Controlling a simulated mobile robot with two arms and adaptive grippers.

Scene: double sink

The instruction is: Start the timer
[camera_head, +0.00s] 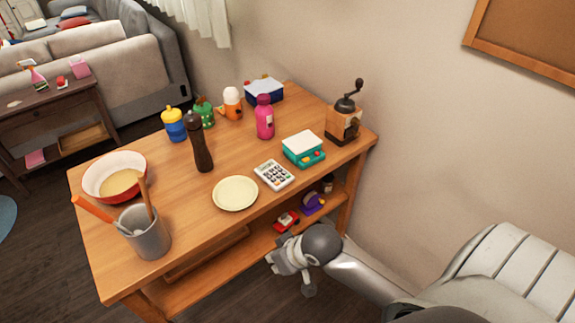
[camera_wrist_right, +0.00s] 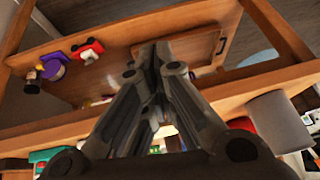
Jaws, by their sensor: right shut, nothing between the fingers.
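No thing is plainly marked as the timer. Candidates are a white device with several keys (camera_head: 273,175) on the tabletop, and a small red-and-white thing (camera_head: 286,221) and a purple thing (camera_head: 312,203) on the lower shelf. The red-and-white thing (camera_wrist_right: 87,50) and purple thing (camera_wrist_right: 55,70) also show in the right wrist view. My right gripper (camera_head: 278,261) is in front of the table's near edge, below the top, apart from these things. In the wrist view its fingers (camera_wrist_right: 158,52) are together and empty. My left gripper is not in view.
The wooden table (camera_head: 140,275) holds a cream plate (camera_head: 235,193), teal scale-like box (camera_head: 303,150), pepper mill (camera_head: 199,145), pink bottle (camera_head: 264,117), coffee grinder (camera_head: 342,122), bowl (camera_head: 117,176) and utensil cup (camera_head: 150,232). The tabletop edge overhangs the lower shelf (camera_head: 250,254).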

